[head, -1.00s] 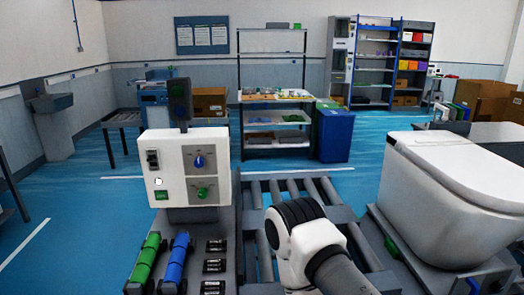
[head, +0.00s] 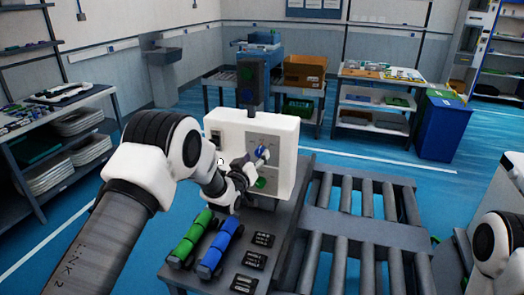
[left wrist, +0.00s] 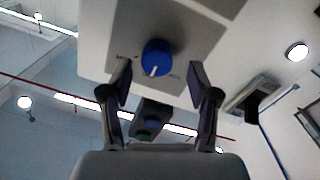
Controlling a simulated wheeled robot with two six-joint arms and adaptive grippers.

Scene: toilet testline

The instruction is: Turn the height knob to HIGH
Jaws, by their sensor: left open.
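The white control box (head: 285,135) stands upright at the far end of the grey bench. A blue knob (head: 262,152) is on its front panel, with a green knob (head: 261,183) below it. The labels are too small to read. My left gripper (head: 254,161) is in front of the panel, close to the blue knob. In the left wrist view, the blue knob (left wrist: 156,57) with a white mark lies between and just beyond the open fingertips (left wrist: 160,80). A gap shows on each side of the knob. My right gripper is out of view; only part of that arm shows.
A green cylinder (head: 192,238) and a blue cylinder (head: 220,248) lie on the bench in front of the box, beside several small black blocks (head: 255,261). A roller conveyor (head: 362,215) runs to the right. A dark post with a screen (head: 252,82) rises behind the box.

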